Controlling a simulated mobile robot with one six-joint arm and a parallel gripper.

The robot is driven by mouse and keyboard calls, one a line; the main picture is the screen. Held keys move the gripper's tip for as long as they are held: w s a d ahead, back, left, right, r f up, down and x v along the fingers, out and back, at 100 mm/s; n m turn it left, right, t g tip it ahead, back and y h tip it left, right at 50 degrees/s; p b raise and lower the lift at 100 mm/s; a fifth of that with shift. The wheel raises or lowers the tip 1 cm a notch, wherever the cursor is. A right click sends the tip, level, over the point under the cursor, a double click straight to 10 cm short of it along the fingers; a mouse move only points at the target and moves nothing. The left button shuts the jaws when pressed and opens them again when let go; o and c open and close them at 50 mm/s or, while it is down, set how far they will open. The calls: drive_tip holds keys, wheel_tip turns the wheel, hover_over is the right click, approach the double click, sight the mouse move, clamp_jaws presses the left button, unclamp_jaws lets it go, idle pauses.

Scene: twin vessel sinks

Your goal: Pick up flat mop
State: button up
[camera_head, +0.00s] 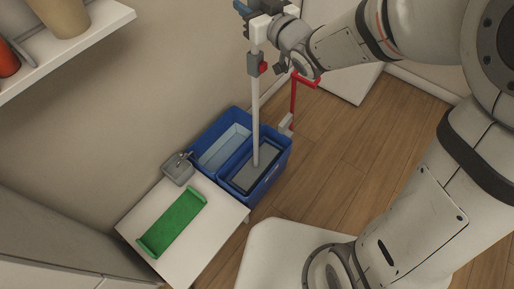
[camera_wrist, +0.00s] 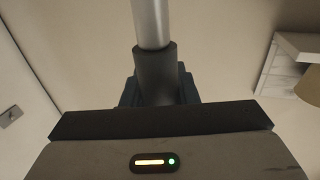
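The flat mop (camera_head: 255,110) stands nearly upright in the head view. Its pale pole rises from a flat grey head (camera_head: 243,180) lying in the right compartment of a blue bucket (camera_head: 284,162). My gripper (camera_head: 257,12) is at the pole's upper end, at the top edge of the head view. In the wrist view, my gripper (camera_wrist: 158,88) has dark blue fingers on both sides of the mop's dark grip (camera_wrist: 156,68), close against it. The grip's lower part is hidden by the gripper body. The pole's metal part (camera_wrist: 151,22) extends beyond the grip.
A small white table (camera_head: 207,237) holds a green tray (camera_head: 174,222) and a grey container (camera_head: 177,170) beside the bucket. A red-handled tool (camera_head: 293,100) stands behind the bucket. A shelf (camera_head: 95,42) juts from the wall at upper left. Wooden floor (camera_head: 340,175) is open to the right.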

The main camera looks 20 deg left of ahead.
clamp_jaws()
drive_tip(key=shift+r, duration=0.1)
